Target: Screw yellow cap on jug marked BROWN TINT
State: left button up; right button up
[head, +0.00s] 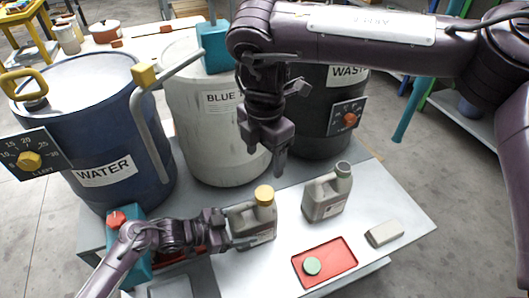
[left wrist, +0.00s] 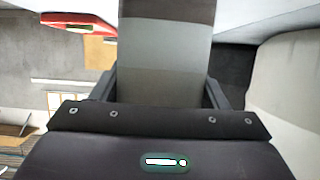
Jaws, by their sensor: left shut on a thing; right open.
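A grey-beige jug (head: 248,222) stands on the light table, its label too small to read. A yellow cap (head: 264,194) sits on the jug's neck; I cannot tell how tight it is. My left gripper (head: 235,239) is shut on this jug low on its body. In the left wrist view the jug's grey body (left wrist: 165,60) fills the space between the fingers. My right gripper (head: 275,162) is open and empty, pointing down above and behind the capped jug, apart from the cap.
A second jug (head: 327,198) stands to the right, without a yellow cap. A red tray (head: 340,270) holds a green cap (head: 312,266). A grey block (head: 385,234) lies beside it. Drums marked WATER (head: 120,130), BLUE (head: 205,140) and WASTE (head: 312,120) stand behind.

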pick_arm(q)
jog(key=o, duration=2)
jog(key=shift+c, duration=0.2)
jog(key=shift+a, duration=0.1)
jog(key=p+v, duration=0.1)
jog(key=v, duration=0.6)
jog(key=shift+a+r, duration=0.15)
jog(key=shift+a, duration=0.1)
jog(key=shift+s, duration=0.15)
